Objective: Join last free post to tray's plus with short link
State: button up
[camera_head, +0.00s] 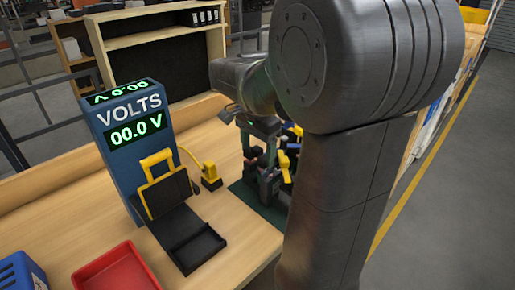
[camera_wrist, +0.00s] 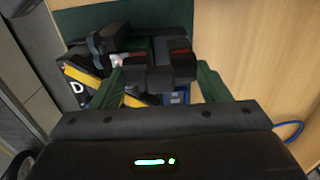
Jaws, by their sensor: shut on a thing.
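My gripper (camera_head: 266,160) is over the green mat (camera_head: 247,192) on the bench, partly behind my arm in the head view. In the wrist view, my gripper (camera_wrist: 160,78) has its two green fingers around a dark, blocky piece (camera_wrist: 160,76), which looks like the short link. Black and yellow cells (camera_wrist: 85,78), one marked with a D, lie just beyond and below it. Small red patches show near the dark blocks. The posts and the tray's plus cannot be told apart here, and I cannot see whether the link touches any post.
A blue voltmeter tower (camera_head: 125,160) reads 00.0 V. Left of the mat are an open black case (camera_head: 192,245) with a yellow handle, a yellow cabled tool (camera_head: 210,174), a red tray (camera_head: 112,272) and a blue bin (camera_head: 20,272). Bare bench lies between them.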

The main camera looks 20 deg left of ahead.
jog(key=shift+f+b, duration=0.45)
jog(key=shift+f, duration=0.35)
jog(key=o, duration=1)
notch_tip(320, 180, up, 14)
jog(key=shift+f+p, duration=0.1)
jog(key=shift+p, duration=0.35)
jog(key=shift+f, duration=0.1)
notch_tip(320, 180, down, 13)
jog(key=shift+r, duration=0.1)
jog(key=shift+b, duration=0.3)
